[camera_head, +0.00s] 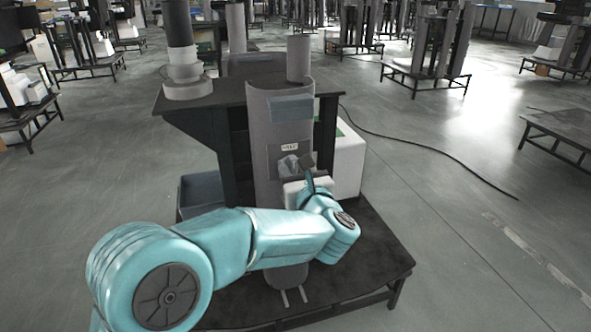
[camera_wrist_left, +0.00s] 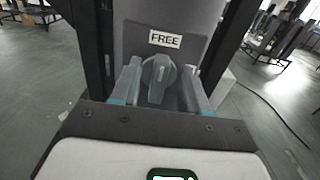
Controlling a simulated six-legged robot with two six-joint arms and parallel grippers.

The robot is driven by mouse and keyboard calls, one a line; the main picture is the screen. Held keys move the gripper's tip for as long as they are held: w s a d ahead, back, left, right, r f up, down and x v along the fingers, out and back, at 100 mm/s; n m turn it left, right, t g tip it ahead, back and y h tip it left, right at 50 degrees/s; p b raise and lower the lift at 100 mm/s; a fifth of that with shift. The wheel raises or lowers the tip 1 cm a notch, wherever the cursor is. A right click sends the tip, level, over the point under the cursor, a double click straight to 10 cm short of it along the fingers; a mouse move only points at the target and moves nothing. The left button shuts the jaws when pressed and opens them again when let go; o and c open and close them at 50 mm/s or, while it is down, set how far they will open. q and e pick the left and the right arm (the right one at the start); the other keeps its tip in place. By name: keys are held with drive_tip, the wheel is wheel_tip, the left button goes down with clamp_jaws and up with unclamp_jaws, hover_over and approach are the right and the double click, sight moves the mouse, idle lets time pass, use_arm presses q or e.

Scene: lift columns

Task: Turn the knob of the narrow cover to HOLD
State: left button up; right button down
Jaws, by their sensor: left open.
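The narrow cover (camera_head: 280,110) is a tall grey curved column front in the middle of the head view. A small white label (camera_head: 289,147) sits on it; in the wrist view the label (camera_wrist_left: 165,39) reads FREE. Below it is the grey knob (camera_wrist_left: 159,76), with its raised grip bar close to upright. My left gripper (camera_wrist_left: 160,84) is open, with one finger on each side of the knob; I cannot tell whether they touch it. In the head view my left gripper (camera_head: 299,166) is at the cover and partly hides the knob. No HOLD mark is readable.
A black stand (camera_head: 205,145) with a dark top is behind the cover. A white box (camera_head: 349,160) stands to the right and a grey bin (camera_head: 200,190) to the left. A dark low platform (camera_head: 375,250) lies below. A black cable (camera_head: 430,150) crosses the open floor at right.

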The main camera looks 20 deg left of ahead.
use_arm(q)
clamp_jaws()
drive_tip(key=shift+m, duration=0.3)
drive_tip(key=shift+w+d+f+m+b, duration=0.15)
drive_tip(key=shift+m+b, duration=0.25)
drive_tip(key=shift+m, duration=0.6)
drive_tip(key=shift+w+d+f+m+p, duration=0.15)
drive_tip(key=shift+m+p, duration=0.5)
drive_tip(key=shift+m, duration=1.9)
drive_tip(key=shift+d+f+m+p, duration=0.25)
drive_tip(key=shift+m+p, duration=0.35)
drive_tip(key=shift+m, duration=1.9)
drive_tip(key=shift+w+d+f+m+p, duration=0.15)
drive_tip(key=shift+m+p, duration=0.5)
drive_tip(key=shift+m, duration=1.9)
drive_tip(key=shift+f, duration=0.1)
